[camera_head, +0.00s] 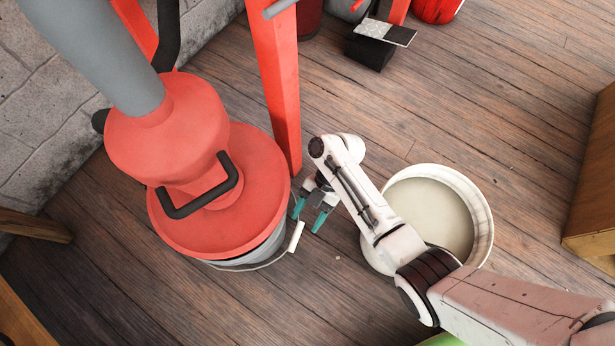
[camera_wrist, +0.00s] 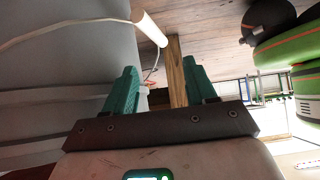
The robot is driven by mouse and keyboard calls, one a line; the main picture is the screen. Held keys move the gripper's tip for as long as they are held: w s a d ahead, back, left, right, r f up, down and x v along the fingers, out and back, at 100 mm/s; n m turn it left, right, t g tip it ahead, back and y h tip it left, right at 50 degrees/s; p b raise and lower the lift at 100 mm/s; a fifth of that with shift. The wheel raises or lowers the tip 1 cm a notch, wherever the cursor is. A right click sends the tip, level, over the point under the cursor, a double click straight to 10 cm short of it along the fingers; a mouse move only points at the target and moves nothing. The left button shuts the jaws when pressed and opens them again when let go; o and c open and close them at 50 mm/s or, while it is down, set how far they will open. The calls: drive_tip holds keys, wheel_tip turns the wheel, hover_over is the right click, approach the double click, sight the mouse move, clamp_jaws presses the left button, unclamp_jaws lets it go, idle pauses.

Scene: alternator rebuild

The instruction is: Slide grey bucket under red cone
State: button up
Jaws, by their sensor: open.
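The red cone (camera_head: 190,125), with a wide red disc below it, stands at the left in the head view. The grey bucket (camera_head: 268,248) is under that disc, which hides most of it; only its right and front side shows. Its wire handle with a white grip (camera_head: 296,236) hangs out on the right. My gripper (camera_head: 309,213), with teal fingers, is open and empty just right of the bucket, close to the white grip. In the wrist view, the grey bucket wall (camera_wrist: 65,60) fills the left, and the white grip (camera_wrist: 150,28) lies beyond my fingertips (camera_wrist: 160,80).
An off-white bucket (camera_head: 484,225) stands right of my arm, partly hidden by it. A red post (camera_head: 277,85) rises behind my gripper. A black block (camera_head: 368,52) stands at the back, and a wooden cabinet (camera_head: 592,185) at the right edge. Wooden floor between them is clear.

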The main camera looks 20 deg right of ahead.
sight(293, 245)
drive_tip(key=b+x, duration=0.4)
drive_tip(key=x, duration=0.6)
drive_tip(key=shift+s+a+f, duration=0.2)
drive_tip(key=shift+s+f, duration=0.05)
drive_tip(key=shift+f, duration=0.05)
drive_tip(key=shift+c, duration=0.5)
clamp_jaws()
idle(0.5)
drive_tip(key=shift+o, duration=0.7)
unclamp_jaws()
